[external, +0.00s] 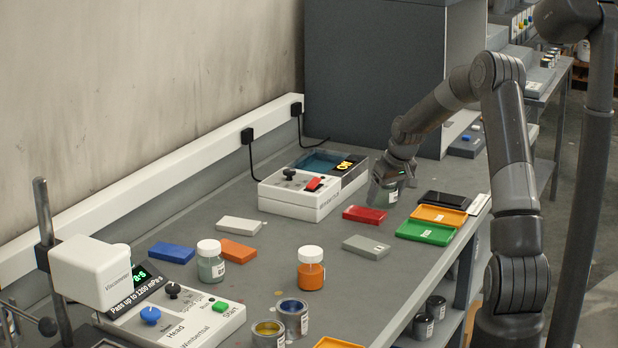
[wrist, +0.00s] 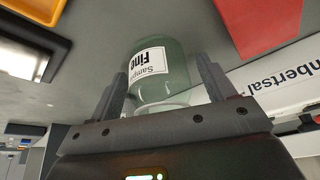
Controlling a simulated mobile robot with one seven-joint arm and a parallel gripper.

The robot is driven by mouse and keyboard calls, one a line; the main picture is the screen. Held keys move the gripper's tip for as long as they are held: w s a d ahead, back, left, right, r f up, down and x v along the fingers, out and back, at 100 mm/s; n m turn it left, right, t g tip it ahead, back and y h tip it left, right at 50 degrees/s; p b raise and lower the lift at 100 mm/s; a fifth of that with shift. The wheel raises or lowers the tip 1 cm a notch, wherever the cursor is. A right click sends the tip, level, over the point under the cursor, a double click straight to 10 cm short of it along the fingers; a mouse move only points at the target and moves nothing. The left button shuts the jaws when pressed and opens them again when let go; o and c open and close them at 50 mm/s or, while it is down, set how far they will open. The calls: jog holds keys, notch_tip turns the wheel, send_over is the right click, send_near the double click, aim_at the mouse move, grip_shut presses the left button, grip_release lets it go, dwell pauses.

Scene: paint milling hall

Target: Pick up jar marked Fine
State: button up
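The jar marked Fine (wrist: 160,65) is grey-green, with a white label reading "Sample Fine" in the wrist view. In the external view the jar (external: 380,194) is at the back right of the bench, partly hidden by my gripper. My gripper (wrist: 160,72) has its two fingers on either side of the jar. A gap shows between the jar and the right finger, so the fingers look open around it. In the external view my gripper (external: 388,178) is low over the bench at the jar.
A red block (external: 364,214), green tray (external: 426,232), orange tray (external: 438,215) and black tray (external: 444,200) lie close by. A white device (external: 312,196) stands behind left. Another grey-green jar (external: 211,268) and an orange jar (external: 310,275) stand nearer the front.

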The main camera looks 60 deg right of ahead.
jog(key=c, duration=1)
jog(key=shift+c, duration=0.2)
